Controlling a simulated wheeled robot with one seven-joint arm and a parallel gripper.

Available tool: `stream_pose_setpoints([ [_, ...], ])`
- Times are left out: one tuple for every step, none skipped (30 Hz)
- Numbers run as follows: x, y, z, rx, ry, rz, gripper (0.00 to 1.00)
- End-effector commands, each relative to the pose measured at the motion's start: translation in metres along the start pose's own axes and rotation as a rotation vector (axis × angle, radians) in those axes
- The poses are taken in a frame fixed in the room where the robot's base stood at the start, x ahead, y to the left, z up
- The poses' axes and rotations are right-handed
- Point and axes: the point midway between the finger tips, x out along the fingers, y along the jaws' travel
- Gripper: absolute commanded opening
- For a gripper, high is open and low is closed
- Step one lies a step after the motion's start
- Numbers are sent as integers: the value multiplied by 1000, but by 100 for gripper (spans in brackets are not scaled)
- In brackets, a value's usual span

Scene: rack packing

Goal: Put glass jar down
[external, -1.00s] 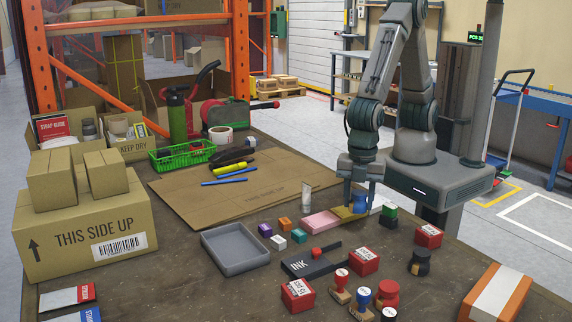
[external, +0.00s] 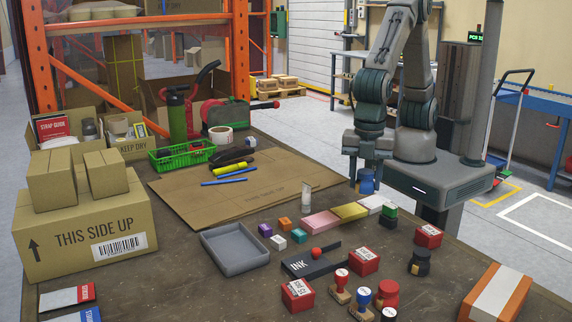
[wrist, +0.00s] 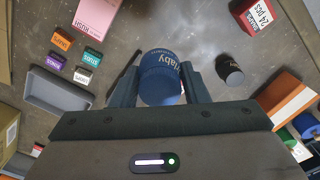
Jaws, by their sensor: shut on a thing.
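My gripper (external: 366,174) points down and is shut on a blue round jar-shaped thing (external: 367,186). It is held above the table's far right part, behind the sticky-note pads. In the wrist view the blue thing (wrist: 160,72) sits between the two dark fingers of my gripper (wrist: 160,84), with pale lettering on it. I cannot tell whether it is glass. A small clear or white upright container (external: 306,197) stands on the table left of the pads.
The flat cardboard (external: 225,190) is mostly clear.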

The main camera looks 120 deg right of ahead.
Motion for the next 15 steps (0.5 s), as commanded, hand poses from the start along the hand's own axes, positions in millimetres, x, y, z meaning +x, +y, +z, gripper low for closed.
stream_pose_setpoints([
  [-8, -23, -22, -19, 2, 0, 15],
  [-11, -36, -32, -22, 1, 0, 15],
  [-15, -52, -45, -27, 2, 0, 15],
  [-18, -65, -54, -29, 1, 0, 15],
  [-20, -77, -62, -32, 2, 0, 15],
  [-24, -93, -72, -35, 1, 0, 15],
  [-26, -105, -78, -38, 1, 0, 15],
  [-27, -115, -83, -39, 0, 0, 15],
  [-30, -128, -89, -40, 1, -1, 15],
  [-31, -138, -93, -43, 1, -1, 15],
  [-32, -146, -96, -42, 0, -1, 15],
  [-34, -155, -100, -44, 1, -1, 15],
  [-35, -161, -102, -43, 1, -1, 15],
  [-36, -166, -104, -44, 1, -1, 15],
  [-36, -171, -106, -45, 0, -1, 15],
])
